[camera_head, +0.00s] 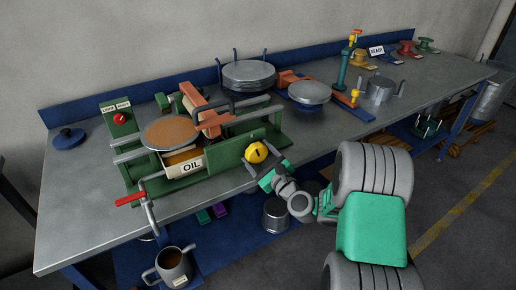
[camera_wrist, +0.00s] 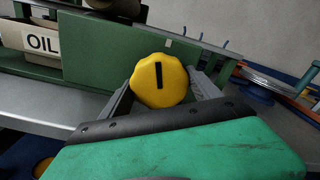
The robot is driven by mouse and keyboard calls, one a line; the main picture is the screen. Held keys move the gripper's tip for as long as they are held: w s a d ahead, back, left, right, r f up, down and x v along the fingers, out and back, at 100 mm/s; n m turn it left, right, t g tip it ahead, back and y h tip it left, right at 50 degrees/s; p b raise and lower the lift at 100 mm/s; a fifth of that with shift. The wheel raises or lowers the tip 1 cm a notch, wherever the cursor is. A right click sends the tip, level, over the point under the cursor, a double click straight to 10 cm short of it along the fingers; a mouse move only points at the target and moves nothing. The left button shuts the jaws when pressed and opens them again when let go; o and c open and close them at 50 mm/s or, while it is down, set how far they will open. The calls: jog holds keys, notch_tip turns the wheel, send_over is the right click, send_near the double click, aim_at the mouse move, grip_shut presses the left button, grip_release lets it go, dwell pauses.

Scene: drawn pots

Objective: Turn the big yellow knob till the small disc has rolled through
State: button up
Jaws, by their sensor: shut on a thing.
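The big yellow knob (camera_head: 256,152) sits on the front of a green machine (camera_head: 222,165). In the wrist view the knob (camera_wrist: 158,92) has a black mark standing nearly upright on its face. My gripper (camera_head: 268,167) is shut on the knob, one finger on each side of it. A brownish round disc (camera_head: 170,131) lies flat at the machine's left end, above a tray marked OIL (camera_head: 192,167). Next to it on the right is an orange-brown roller part (camera_head: 208,120). Whether the disc touches the rollers I cannot tell.
A red-handled crank (camera_head: 131,199) sticks out at the machine's front left. Stacked grey discs (camera_head: 248,74) and a grey pan-like disc (camera_head: 310,92) stand behind and to the right. A mug (camera_head: 173,265) is below the bench front. The bench's front left (camera_head: 75,235) is bare.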

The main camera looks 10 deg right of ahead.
jog(key=shift+m+p, duration=0.95)
jog(key=shift+m, duration=0.25)
jog(key=o, duration=1.4)
jog(key=shift+c, duration=0.2)
jog(key=shift+s+d+f, duration=0.15)
jog(key=shift+s, duration=0.25)
jog(key=b+v, duration=0.1)
jog(key=v, duration=0.6)
jog(key=shift+b, duration=0.35)
